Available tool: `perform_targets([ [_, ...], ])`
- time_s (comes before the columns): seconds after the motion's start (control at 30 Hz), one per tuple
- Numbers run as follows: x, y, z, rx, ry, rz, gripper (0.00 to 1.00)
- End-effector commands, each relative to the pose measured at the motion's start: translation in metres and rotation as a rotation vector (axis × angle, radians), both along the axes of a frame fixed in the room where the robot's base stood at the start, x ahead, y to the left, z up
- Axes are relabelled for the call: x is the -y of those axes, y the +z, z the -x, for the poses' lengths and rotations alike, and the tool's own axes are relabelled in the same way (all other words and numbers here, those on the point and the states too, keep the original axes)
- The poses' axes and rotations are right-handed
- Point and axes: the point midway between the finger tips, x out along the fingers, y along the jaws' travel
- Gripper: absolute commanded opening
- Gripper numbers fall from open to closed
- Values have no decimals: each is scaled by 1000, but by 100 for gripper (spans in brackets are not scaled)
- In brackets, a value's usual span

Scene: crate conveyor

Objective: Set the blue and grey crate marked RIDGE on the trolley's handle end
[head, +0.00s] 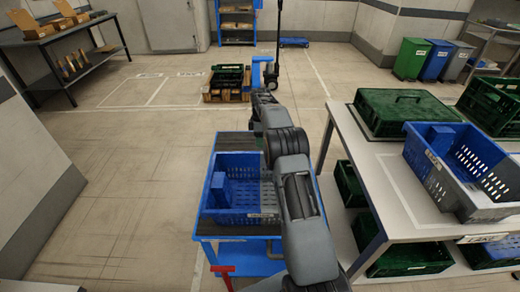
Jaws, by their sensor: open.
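A blue and grey crate (474,192) stands on the white table (388,193) at the right, with a blue block inside and a small label on its near side. A second blue and grey crate (215,216) stands on the near part of the blue trolley (227,246), also with a blue block inside and a label. Neither label is legible. The trolley's far deck is bare; a red bar sticks out at its near end.
A dark green lidded crate (405,112) and another green crate (490,102) share the white table. More green crates sit on its lower shelf. Beyond the trolley, a green crate stands on a pallet (228,97). The floor at left is clear.

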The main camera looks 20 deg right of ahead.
Motion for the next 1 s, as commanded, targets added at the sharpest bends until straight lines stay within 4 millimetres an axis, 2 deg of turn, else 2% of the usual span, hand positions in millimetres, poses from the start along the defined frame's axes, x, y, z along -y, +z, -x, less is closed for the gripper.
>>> perform_targets([
  [0.1,1,18,-3,2,0,1,46],
  [0.33,0,40,-3,5,-14,4,46],
  [0.53,-20,81,14,43,-138,32,46],
  [0.67,-41,114,41,83,-279,54,46],
  [0.8,-63,140,80,131,-433,68,46],
  [1.0,-92,160,150,196,-657,66,46],
])
